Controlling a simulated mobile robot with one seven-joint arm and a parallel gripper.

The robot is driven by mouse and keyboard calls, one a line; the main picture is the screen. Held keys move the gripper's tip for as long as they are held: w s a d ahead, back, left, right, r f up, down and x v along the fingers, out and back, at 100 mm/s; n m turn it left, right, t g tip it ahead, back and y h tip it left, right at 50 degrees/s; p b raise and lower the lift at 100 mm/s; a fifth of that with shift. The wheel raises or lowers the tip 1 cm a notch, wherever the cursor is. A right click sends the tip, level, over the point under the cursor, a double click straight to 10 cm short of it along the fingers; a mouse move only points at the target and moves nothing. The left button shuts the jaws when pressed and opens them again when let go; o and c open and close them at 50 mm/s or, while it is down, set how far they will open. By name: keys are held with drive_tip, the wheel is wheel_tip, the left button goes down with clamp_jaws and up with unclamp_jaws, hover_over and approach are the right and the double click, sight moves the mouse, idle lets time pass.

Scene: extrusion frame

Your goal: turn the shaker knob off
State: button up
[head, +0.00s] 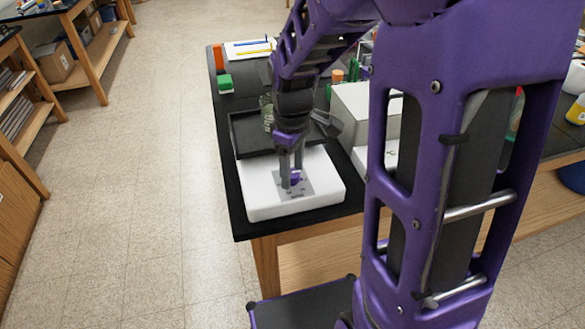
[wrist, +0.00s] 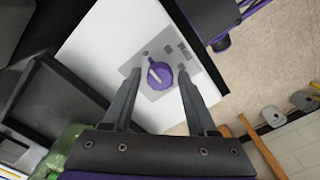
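The shaker (head: 270,205) is a white box with a black tray-like platform, at the near left corner of the black-topped table. Its grey control panel (wrist: 152,96) carries a round purple knob (wrist: 161,80) with a white pointer bar. In the wrist view the bar runs toward the upper left of the panel; the small panel marks are too small to read. The knob also shows in the head view (head: 295,176), partly hidden by a finger. My gripper (head: 290,174) points down over the panel. Its fingers are open, one on each side of the knob, with visible gaps in the wrist view.
A light grey box (head: 365,108) stands right of the shaker. The floor to the left is clear.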

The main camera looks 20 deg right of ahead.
sight(292, 173)
drive_tip(key=shift+o, duration=0.4)
wheel_tip(292, 173, up, 17)
drive_tip(key=p, duration=0.2)
drive_tip(key=shift+r, duration=0.2)
